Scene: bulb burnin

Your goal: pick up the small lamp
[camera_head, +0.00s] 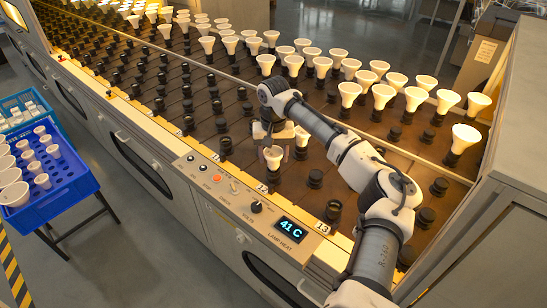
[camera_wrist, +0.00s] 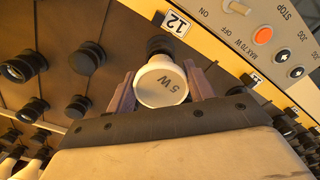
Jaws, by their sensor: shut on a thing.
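The small lamp (camera_wrist: 160,84) is white with a round face marked "5 W". In the wrist view it sits between the two fingers of my gripper (camera_wrist: 158,92), which is shut on it. A dark socket (camera_wrist: 160,44) shows just behind the lamp, beside the number 12 plate (camera_wrist: 175,23). In the head view the lamp (camera_head: 273,156) is upright at my gripper (camera_head: 276,140), over the front row of sockets near the 12 mark. I cannot tell whether its base is still in the socket.
Rows of lamps (camera_head: 322,67) stand at the back of the bench, with empty dark sockets (camera_head: 222,125) around my arm. A control panel (camera_head: 240,195) with a "41 C" display (camera_head: 290,229) lies in front. A blue crate (camera_head: 75,186) of lamps stands at the left.

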